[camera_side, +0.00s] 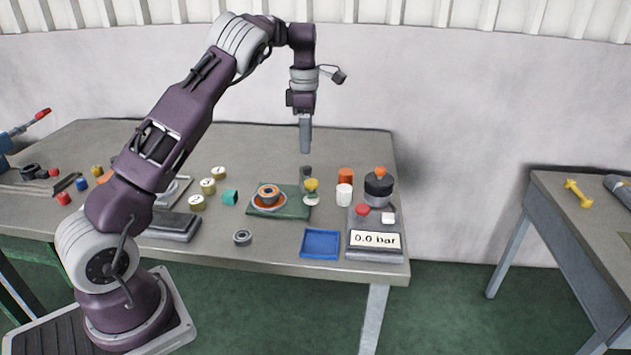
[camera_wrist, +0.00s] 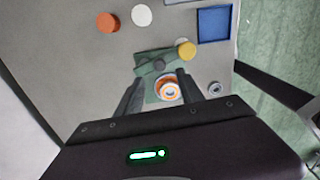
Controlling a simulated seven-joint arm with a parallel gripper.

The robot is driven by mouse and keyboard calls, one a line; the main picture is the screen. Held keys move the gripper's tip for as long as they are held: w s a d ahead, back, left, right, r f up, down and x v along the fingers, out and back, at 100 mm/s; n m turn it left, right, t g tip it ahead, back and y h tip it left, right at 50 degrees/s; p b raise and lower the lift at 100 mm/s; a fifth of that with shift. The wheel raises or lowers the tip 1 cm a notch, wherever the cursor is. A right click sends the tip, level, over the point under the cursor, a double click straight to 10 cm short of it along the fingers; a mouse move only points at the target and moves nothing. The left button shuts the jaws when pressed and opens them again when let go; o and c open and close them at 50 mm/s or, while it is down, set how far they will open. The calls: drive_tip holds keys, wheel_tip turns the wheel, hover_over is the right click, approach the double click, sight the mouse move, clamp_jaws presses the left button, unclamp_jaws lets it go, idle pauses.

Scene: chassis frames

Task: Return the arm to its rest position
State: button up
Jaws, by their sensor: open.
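My gripper (camera_side: 305,149) hangs from the raised arm, pointing straight down, well above the back part of the table (camera_side: 270,143). In the wrist view my gripper (camera_wrist: 172,98) shows its two fingers apart with nothing held between them. Below and beyond the fingers is an orange ring piece on a pale round dish (camera_side: 268,198), resting on a green mat (camera_side: 292,211); the dish also shows in the wrist view (camera_wrist: 169,90). The gripper is clear of all objects.
A yellow-topped piece (camera_side: 311,186), a white cylinder (camera_side: 344,194), an orange cylinder (camera_side: 346,175) and a blue tray (camera_side: 320,244) stand near the mat. A gauge box reading 0.0 bar (camera_side: 375,242) is at the right front edge. The table's back strip is clear.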

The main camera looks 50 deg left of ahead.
drive_tip(key=s+d+r+m+t+h, duration=0.1)
drive_tip(key=s+d+r+m+t, duration=0.2)
drive_tip(key=s+d+r+m, duration=1.25)
drive_tip(key=s+d+f+m+t, duration=0.1)
drive_tip(key=s+d+f+m, duration=0.1)
drive_tip(key=s+d+m, duration=0.1)
drive_tip(key=s+d+f+m, duration=0.1)
drive_tip(key=s+d+m, duration=0.2)
drive_tip(key=s+m, duration=0.2)
drive_tip(key=s+d+f+m+t+y, duration=0.1)
drive_tip(key=s+m, duration=0.3)
drive_tip(key=s, duration=0.5)
drive_tip(key=shift+s+d+f+t, duration=0.25)
drive_tip(key=shift+d+f+t, duration=0.05)
drive_tip(key=shift+d+f, duration=0.6)
